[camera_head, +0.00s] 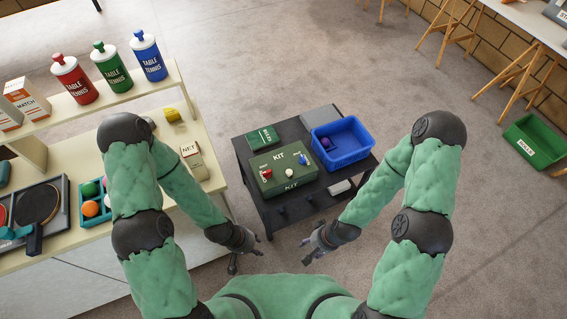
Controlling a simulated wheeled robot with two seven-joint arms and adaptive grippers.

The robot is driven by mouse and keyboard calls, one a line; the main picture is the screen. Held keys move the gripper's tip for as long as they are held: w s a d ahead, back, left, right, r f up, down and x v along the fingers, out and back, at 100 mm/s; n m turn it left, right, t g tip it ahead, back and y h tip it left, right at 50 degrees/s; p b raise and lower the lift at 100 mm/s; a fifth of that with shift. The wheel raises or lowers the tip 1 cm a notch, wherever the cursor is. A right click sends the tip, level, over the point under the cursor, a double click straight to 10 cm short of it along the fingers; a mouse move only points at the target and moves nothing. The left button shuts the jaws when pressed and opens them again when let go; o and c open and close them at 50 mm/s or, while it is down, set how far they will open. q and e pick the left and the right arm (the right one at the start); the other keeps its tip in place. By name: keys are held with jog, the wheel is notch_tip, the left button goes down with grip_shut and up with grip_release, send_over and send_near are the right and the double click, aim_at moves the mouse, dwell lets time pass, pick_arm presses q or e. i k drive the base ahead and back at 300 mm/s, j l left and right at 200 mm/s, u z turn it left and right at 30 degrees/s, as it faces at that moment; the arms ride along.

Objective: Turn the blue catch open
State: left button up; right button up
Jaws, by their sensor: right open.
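A green kit box (284,178) lies closed on a small dark table (270,208). The blue catch (303,159) is on the right part of its top. A red catch (266,174) is on the left part. The catches are too small to tell how they are turned. My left gripper (249,258) hangs in front of the table, below the box in the picture, apart from it; its jaws are unclear. My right gripper (306,252) is open and empty in front of the table's right part, apart from both catches.
A blue basket (345,158) with a purple ball (326,143) stands right of the box. A small green box (263,138) lies behind it. A cream shelf unit (150,115) with bottles stands left. A green crate (535,142) is far right; open floor lies between.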

aim_at(302, 161)
jog(key=l+u, duration=0.25)
jog(key=u, duration=0.15)
jog(key=i+l+u, duration=0.1)
jog(key=l+u, duration=0.2)
jog(key=u, duration=0.15)
jog(key=l+u, duration=0.4)
jog(key=j, duration=0.1)
